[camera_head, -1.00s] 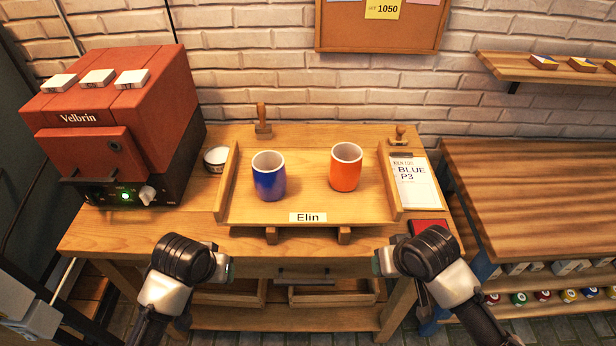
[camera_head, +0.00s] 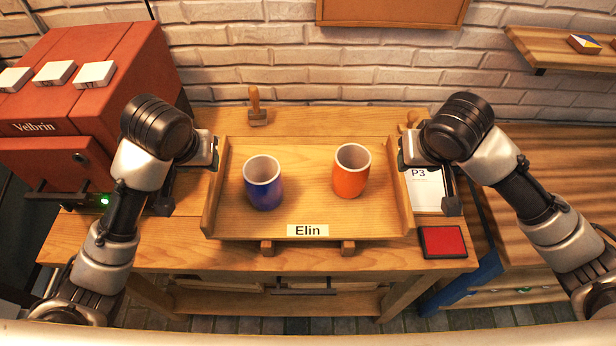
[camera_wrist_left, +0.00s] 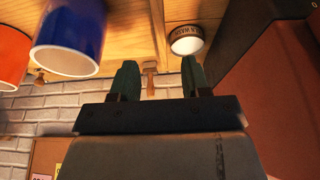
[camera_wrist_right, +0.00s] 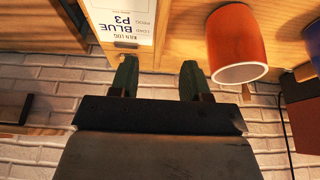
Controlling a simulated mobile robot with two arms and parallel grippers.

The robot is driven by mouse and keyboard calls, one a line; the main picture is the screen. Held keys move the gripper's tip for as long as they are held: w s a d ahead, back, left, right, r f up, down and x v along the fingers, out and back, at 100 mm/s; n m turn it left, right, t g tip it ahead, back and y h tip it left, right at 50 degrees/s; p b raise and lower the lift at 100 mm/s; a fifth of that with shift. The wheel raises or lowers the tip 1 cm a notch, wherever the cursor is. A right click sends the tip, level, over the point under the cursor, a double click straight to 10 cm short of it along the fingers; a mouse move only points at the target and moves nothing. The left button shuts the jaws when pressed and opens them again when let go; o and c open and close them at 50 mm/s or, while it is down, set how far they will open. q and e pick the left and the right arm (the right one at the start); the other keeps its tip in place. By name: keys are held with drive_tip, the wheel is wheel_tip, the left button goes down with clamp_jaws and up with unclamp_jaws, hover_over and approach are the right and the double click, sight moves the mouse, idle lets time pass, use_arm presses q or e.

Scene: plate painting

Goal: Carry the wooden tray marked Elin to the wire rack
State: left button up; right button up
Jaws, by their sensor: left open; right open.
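The wooden tray marked Elin (camera_head: 310,213) stands level on the worktable, raised on two small feet at its front. A blue cup (camera_head: 263,186) stands on its left half and an orange cup (camera_head: 350,172) on its right half, both upright. My left gripper (camera_head: 214,152) is open at the tray's left side wall. My right gripper (camera_head: 402,152) is open at the right side wall. The wrist views show both pairs of fingers apart, the left pair (camera_wrist_left: 157,80) and the right pair (camera_wrist_right: 157,80). I cannot tell whether either wall lies between the fingers. The wire rack is not identifiable here.
A red kiln (camera_head: 95,100) stands on the left. A wooden stamp (camera_head: 256,105) stands behind the tray. A red pad (camera_head: 442,241) and a paper card (camera_head: 424,190) lie on the right. A white tin (camera_wrist_left: 187,40) shows in the left wrist view. Another table (camera_head: 545,165) stands at right.

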sight(214, 176)
use_arm(q)
drive_tip(key=shift+s+r, duration=0.2)
drive_tip(key=shift+s, duration=0.35)
use_arm(e)
drive_tip(key=shift+s+r, duration=0.2)
drive_tip(key=shift+s, duration=0.35)
use_arm(q)
drive_tip(key=x, duration=1.1)
drive_tip(key=shift+w, duration=0.3)
use_arm(e)
drive_tip(key=x, duration=1.1)
drive_tip(key=shift+w, duration=0.3)
use_arm(q)
drive_tip(key=shift+c, duration=0.2)
use_arm(e)
drive_tip(key=shift+c, duration=0.2)
use_arm(q)
clamp_jaws()
use_arm(e)
clamp_jaws()
use_arm(q)
drive_tip(key=shift+r, duration=0.1)
use_arm(e)
drive_tip(key=shift+r, duration=0.15)
